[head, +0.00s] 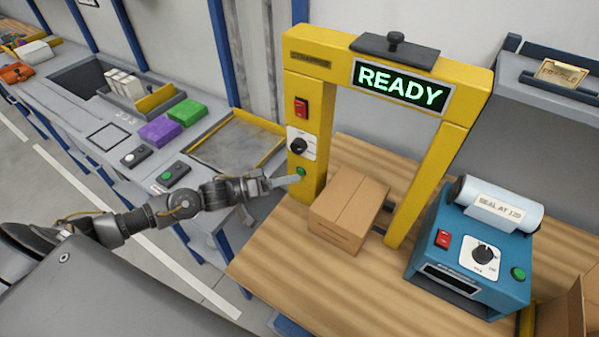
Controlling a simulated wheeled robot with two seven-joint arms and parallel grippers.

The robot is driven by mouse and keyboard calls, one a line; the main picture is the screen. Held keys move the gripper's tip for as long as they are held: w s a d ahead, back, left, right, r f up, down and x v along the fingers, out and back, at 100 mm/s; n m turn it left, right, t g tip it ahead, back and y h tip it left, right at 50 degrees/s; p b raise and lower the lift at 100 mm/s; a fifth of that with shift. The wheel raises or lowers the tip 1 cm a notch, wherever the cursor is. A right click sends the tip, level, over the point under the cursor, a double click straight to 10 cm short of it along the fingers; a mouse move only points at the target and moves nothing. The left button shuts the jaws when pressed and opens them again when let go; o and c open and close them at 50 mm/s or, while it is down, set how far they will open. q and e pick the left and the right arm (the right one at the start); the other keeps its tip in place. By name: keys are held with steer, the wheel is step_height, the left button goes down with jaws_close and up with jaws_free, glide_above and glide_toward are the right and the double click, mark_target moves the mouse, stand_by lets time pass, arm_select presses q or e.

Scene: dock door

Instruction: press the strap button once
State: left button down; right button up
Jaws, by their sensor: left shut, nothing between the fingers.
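The yellow strapping arch (303,120) stands on the wooden table, and its display (401,88) reads READY in green. Its left post has a red switch (301,107), a black dial (298,146) and a green button (301,171) below them. My left gripper (296,179) is shut and empty, its fingertips at the post just below and left of the green button. I cannot tell if they touch it. A closed cardboard box (349,205) sits under the arch. My right gripper is not in view.
A blue sealing machine (470,250) with its own red switch, dial and green button stands right of the arch. A grey bench (80,110) with purple and green blocks runs along the left. The table's front left is clear.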

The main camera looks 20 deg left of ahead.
arm_select(q)
steer(key=shift+w, duration=0.35)
stand_by(0.6)
steer(key=shift+s+r+p, duration=0.1)
steer(key=shift+s+p, duration=0.25)
steer(key=shift+p, duration=0.1)
steer(key=shift+s+a, duration=0.1)
steer(key=shift+s, duration=0.35)
steer(key=s+p, duration=0.2)
steer(key=s, duration=0.1)
steer(key=s+p, duration=0.1)
steer(key=s, duration=0.1)
steer(key=shift+a, duration=0.35)
